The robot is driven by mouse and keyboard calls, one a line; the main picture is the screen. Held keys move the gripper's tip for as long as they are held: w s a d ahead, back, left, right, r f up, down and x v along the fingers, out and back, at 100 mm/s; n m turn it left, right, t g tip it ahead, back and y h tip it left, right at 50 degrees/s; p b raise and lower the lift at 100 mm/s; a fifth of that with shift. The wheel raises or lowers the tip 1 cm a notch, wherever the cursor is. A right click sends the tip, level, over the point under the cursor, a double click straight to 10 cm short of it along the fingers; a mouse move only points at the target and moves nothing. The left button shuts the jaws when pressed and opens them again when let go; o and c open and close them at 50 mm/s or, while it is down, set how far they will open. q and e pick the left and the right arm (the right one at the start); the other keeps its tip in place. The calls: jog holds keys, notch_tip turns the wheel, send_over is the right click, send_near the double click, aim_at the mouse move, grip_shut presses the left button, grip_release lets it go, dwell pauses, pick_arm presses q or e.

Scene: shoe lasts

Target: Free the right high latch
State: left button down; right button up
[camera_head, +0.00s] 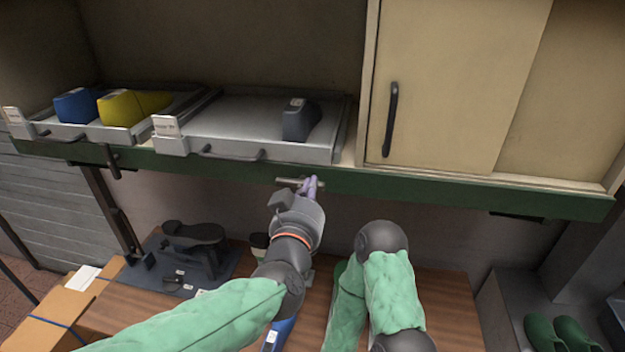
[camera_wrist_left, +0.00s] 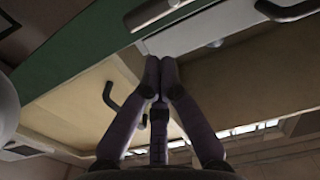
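A pale metal latch bar (camera_head: 292,182) lies across the front of the green beam (camera_head: 420,189), below the right tray. I take it for the right high latch. It also seems to show on the beam at the top of the left wrist view (camera_wrist_left: 155,12). My left gripper (camera_head: 312,184) is just at the bar's right end, its purple fingers pointing up. In the wrist view its fingertips (camera_wrist_left: 160,65) are together with nothing visible between them. I cannot tell whether they touch the latch. My right gripper is out of sight.
The right tray (camera_head: 235,115) holds a dark grey last (camera_head: 299,120). The left tray (camera_head: 60,128) holds blue and yellow lasts. A dark latch (camera_head: 109,160) hangs at the left. A sliding door (camera_head: 450,80) is at right. Below is a wooden bench (camera_head: 440,310).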

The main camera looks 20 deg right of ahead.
pick_arm(q)
jog(key=v, duration=0.4)
dwell(0.5)
jog(key=w+a+f+n+g+y+b, duration=0.1)
jog(key=w+a+f+b, duration=0.15)
jog(key=f, duration=0.65)
jog(key=w+a+f+g+y+b, duration=0.1)
jog(key=w+a+f+b, duration=0.15)
jog(key=f, duration=0.65)
jog(key=w+a+f+n+g+y+b, duration=0.1)
jog(key=w+a+f+b, duration=0.15)
jog(key=f, duration=0.65)
jog(key=a+f+n+g+y+b, duration=0.1)
jog(key=a+f+g+b, duration=0.2)
jog(key=f, duration=0.9)
jog(key=a+f+n+y+b, duration=0.1)
jog(key=a+f+y+b, duration=0.15)
jog(key=a+f, duration=0.7)
jog(key=s+a+f+n+g+b, duration=0.1)
jog(key=s+a+f+g+b, duration=0.2)
jog(key=f, duration=0.8)
jog(key=s+a+f+n+g+b, duration=0.1)
jog(key=s+f+b, duration=0.3)
jog(key=f, duration=0.8)
jog(key=s+a+f+n+g+b, duration=0.3)
jog(key=s+a+f+g+b, duration=0.1)
jog(key=s+f, duration=1.1)
jog(key=shift+s+a+f+g+b, duration=0.25)
jog(key=shift+s+g+b, duration=0.1)
jog(key=shift+b, duration=0.4)
